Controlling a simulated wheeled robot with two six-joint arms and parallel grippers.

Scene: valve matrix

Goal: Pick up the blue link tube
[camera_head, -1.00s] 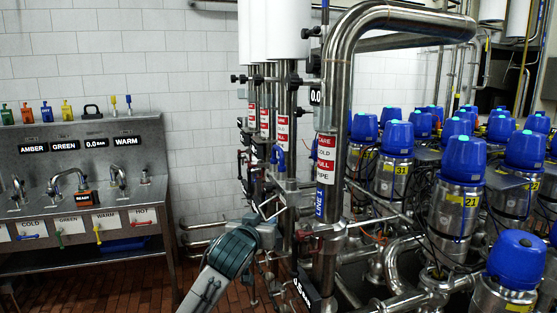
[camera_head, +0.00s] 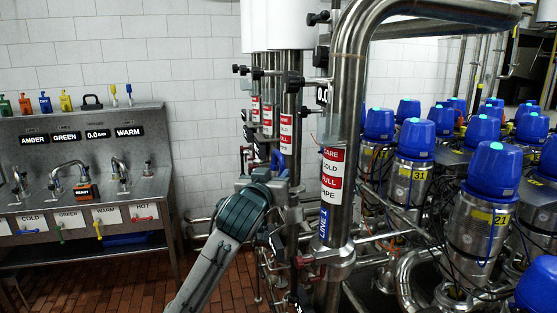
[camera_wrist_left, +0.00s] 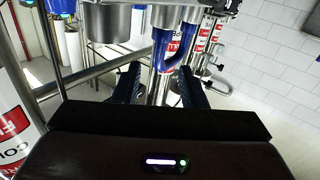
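The blue link tube (camera_head: 278,160) is a small U-shaped blue pipe on the front of a steel standpipe, partly hidden behind my left wrist in the head view. In the left wrist view the blue tube (camera_wrist_left: 161,52) hangs upright, its bend low, just beyond and between my fingertips. My left gripper (camera_wrist_left: 162,78) is open, its two dark fingers on either side of the line to the tube. I cannot tell whether a finger touches it. In the head view the left gripper (camera_head: 276,182) is just below the tube, its fingertips mostly hidden. My right gripper is not in view.
A large bent steel pipe (camera_head: 344,100) with red and white labels stands close right of the gripper. Several blue-capped valves (camera_head: 493,165) crowd the right. A steel sink bench (camera_head: 90,177) stands at the left. Red tiled floor (camera_head: 110,285) is open between.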

